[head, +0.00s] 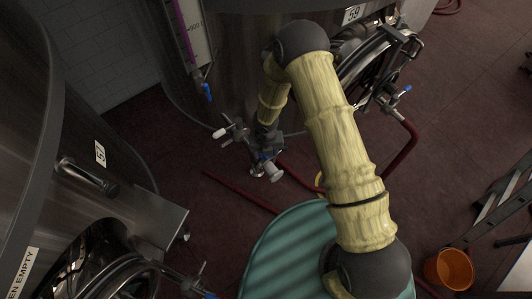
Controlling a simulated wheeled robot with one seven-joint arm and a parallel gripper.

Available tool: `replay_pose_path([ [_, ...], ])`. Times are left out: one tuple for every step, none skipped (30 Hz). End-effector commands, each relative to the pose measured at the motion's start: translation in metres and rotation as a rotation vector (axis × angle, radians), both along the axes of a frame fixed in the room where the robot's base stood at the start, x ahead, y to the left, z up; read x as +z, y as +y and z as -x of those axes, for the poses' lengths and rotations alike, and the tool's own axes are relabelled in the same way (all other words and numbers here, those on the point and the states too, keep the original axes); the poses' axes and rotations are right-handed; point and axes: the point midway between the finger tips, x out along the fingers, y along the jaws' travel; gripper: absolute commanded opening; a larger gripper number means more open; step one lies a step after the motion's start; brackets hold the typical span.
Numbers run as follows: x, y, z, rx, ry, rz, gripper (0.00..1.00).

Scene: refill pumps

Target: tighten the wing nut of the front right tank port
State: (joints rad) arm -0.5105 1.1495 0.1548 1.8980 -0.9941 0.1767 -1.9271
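A steel tank port with valve fittings (271,173) shows low at the front of the tank labelled 59 (230,85). A pale handle (220,132) sticks out to its left, and a small blue part sits in the middle. My gripper (262,143) is at the end of my down-reaching arm, close against these fittings. It is small, dark and partly mixed with the metal parts, so I cannot tell whether its fingers touch or hold anything. I cannot make out the wing nut clearly.
Another steel tank, labelled 57 (130,165), stands at the left with its own fittings. A red hose (401,150) runs at the right of the port, and another lies on the floor. An orange bucket (448,268) and a ladder (497,212) stand right. Dark red floor between is mostly clear.

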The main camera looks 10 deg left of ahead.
Motion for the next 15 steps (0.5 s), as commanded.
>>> replay_pose_path([
  [-0.0019,0.0004,-0.0010,-0.047,-0.003,-0.002,0.30],
  [-0.0020,0.0003,-0.0011,-0.075,-0.003,-0.002,0.30],
  [-0.0021,0.0001,-0.0010,-0.113,-0.003,-0.002,0.30],
  [-0.0022,0.0001,-0.0010,-0.141,-0.003,-0.003,0.30],
  [-0.0021,0.0002,-0.0011,-0.170,-0.003,-0.003,0.30],
  [-0.0019,0.0001,-0.0013,-0.208,-0.004,-0.003,0.30],
  [-0.0019,0.0002,-0.0015,-0.237,-0.004,-0.003,0.30],
  [-0.0018,0.0001,-0.0016,-0.265,-0.005,-0.004,0.30],
  [-0.0019,0.0001,-0.0015,-0.303,-0.004,-0.003,0.30],
  [-0.0020,0.0000,-0.0014,-0.332,-0.004,-0.004,0.30],
  [-0.0020,-0.0001,-0.0013,-0.361,-0.005,-0.003,0.30],
  [-0.0020,-0.0001,-0.0013,-0.399,-0.005,-0.003,0.30],
  [-0.0018,0.0000,-0.0013,-0.427,-0.005,-0.004,0.30],
  [-0.0018,0.0000,-0.0013,-0.456,-0.005,-0.004,0.30],
  [-0.0018,0.0000,-0.0013,-0.493,-0.005,-0.004,0.30],
])
